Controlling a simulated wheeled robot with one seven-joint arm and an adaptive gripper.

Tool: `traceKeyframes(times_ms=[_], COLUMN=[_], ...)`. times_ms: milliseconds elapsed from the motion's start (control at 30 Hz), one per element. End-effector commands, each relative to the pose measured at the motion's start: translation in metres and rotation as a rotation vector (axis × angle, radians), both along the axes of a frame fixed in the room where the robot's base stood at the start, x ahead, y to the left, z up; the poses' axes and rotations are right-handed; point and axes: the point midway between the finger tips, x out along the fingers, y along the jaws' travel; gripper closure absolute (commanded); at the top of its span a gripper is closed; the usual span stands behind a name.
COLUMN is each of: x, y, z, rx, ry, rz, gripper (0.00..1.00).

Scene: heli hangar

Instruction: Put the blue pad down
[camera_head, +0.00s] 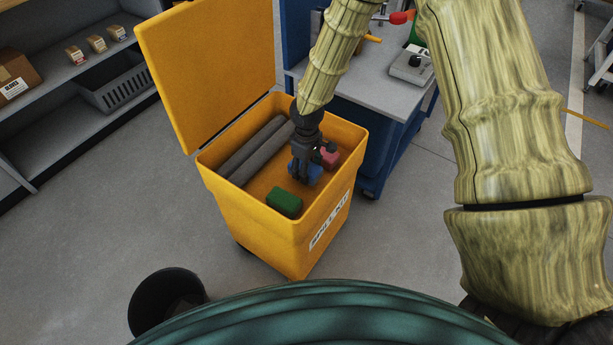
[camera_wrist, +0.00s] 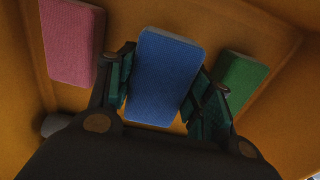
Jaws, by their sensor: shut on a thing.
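The blue pad (camera_wrist: 165,75) is between the two fingers of my gripper (camera_wrist: 165,95) in the wrist view, and the fingers are shut on it. In the head view my gripper (camera_head: 304,172) reaches down inside the yellow spill kit bin (camera_head: 262,235), and only part of the blue pad (camera_head: 313,174) shows beside the fingers. I cannot tell whether the pad touches the bin floor. A pink pad (camera_wrist: 72,42) lies left of it and a green pad (camera_wrist: 240,82) right of it in the wrist view.
Grey rolls (camera_head: 252,150) lie along the bin's left side. The open lid (camera_head: 210,70) stands up at the back left. A blue workbench (camera_head: 380,95) is behind the bin. A black round bin (camera_head: 165,300) stands at the front left.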

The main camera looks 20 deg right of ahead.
Motion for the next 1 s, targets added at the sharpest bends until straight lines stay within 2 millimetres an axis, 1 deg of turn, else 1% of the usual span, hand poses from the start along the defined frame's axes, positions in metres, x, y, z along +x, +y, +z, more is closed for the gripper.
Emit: traceKeyframes(times_ms=[133,333,767,800,867,900,1000], x=[0.000,-0.001,0.000,0.000,0.000,0.000,0.000], y=[0.000,0.000,0.000,0.000,0.000,0.000,0.000], z=[-0.012,-0.036,-0.040,-0.040,-0.040,-0.040,-0.040], rx=[0.000,-0.001,0.001,0.001,0.001,0.001,0.001], ry=[0.000,0.001,-0.001,-0.001,-0.001,-0.001,-0.001], rz=[0.001,0.001,0.001,0.000,0.000,0.000,0.000], gripper=[0.71,0.71,0.71,0.42,0.31,0.27,0.27])
